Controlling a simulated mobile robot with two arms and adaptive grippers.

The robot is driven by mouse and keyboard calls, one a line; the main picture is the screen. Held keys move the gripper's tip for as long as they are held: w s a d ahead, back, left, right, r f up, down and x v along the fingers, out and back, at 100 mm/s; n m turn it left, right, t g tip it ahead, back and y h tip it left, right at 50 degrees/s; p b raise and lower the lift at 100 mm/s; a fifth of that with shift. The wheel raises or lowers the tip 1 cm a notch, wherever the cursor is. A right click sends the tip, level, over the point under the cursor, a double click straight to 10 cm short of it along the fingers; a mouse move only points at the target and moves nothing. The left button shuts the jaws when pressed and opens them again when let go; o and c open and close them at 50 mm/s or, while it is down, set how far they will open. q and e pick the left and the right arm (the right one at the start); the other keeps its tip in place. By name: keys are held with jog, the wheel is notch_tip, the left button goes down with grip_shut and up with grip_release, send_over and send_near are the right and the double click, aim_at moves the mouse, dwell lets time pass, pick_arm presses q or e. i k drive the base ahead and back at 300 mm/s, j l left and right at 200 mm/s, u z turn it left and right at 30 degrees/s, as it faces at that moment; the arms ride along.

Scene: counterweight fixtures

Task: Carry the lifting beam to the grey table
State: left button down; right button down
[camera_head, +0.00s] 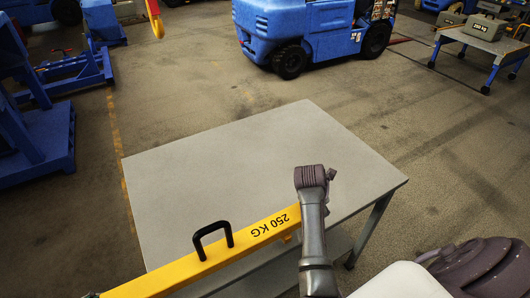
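The lifting beam is a yellow bar (190,268) marked 250 KG, with a black handle (213,240) on top. It slants from the bottom left up to my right gripper (313,182), overlapping the near edge of the grey table (240,150) in the picture. A small yellow part hangs under its right end. My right gripper is at that end and covers its tip. Its fingers are mostly hidden, so its grip is unclear. The beam's left end runs to the bottom of the frame. My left gripper is not clearly visible.
The tabletop is bare, with a lower shelf (335,245) beneath. A blue forklift (300,30) stands beyond it. Blue frames (40,140) stand at the left, with an orange hook (156,22) near them. A blue cart (490,42) carries grey weights at the far right. Floor around the table is open.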

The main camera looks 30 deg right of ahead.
aim_at(247, 202)
jog(key=i+l, duration=0.3)
jog(key=l, duration=0.15)
jog(key=i+l, duration=0.35)
jog(key=l, duration=0.05)
